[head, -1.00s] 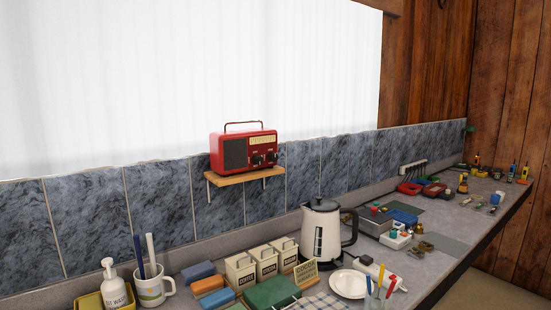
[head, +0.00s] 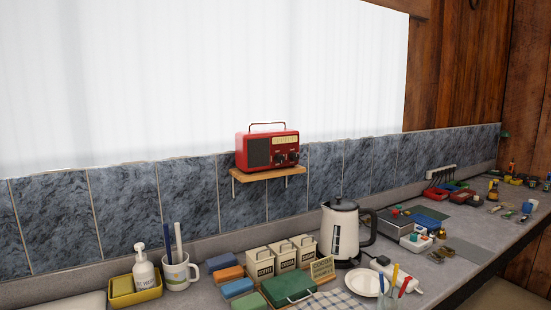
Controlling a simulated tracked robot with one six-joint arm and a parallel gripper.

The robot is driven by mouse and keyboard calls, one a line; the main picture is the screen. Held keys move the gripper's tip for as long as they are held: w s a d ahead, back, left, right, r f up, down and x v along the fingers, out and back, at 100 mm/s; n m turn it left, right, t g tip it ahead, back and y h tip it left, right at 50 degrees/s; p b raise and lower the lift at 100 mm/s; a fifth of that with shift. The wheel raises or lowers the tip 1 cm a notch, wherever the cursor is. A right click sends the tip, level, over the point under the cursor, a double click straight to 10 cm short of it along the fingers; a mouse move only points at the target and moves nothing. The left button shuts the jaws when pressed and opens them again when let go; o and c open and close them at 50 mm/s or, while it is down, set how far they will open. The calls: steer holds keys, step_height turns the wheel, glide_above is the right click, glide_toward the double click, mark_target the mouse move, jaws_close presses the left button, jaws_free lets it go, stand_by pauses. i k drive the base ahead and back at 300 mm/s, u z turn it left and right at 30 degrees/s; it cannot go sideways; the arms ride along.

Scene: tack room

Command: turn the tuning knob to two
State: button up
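A red radio (head: 267,149) with a carrying handle stands on a small wooden shelf (head: 268,175) on the tiled wall. It has a dark speaker grille on its left and a pale dial at its upper right. Two dark knobs (head: 286,159) sit side by side below the dial. I cannot tell which is the tuning knob, and the knob marks are too small to read. My gripper is not in view.
The counter below holds a kettle (head: 341,233), several canisters (head: 283,256), a green case (head: 289,288), a mug (head: 179,274), a soap bottle (head: 145,273) and a white plate (head: 360,283). The air in front of the radio looks clear.

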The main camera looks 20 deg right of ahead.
mark_target(294, 156)
steer(key=u, duration=0.8)
steer(key=k, duration=0.65)
steer(key=z, duration=1)
steer(key=i, duration=1)
steer(key=z, duration=0.05)
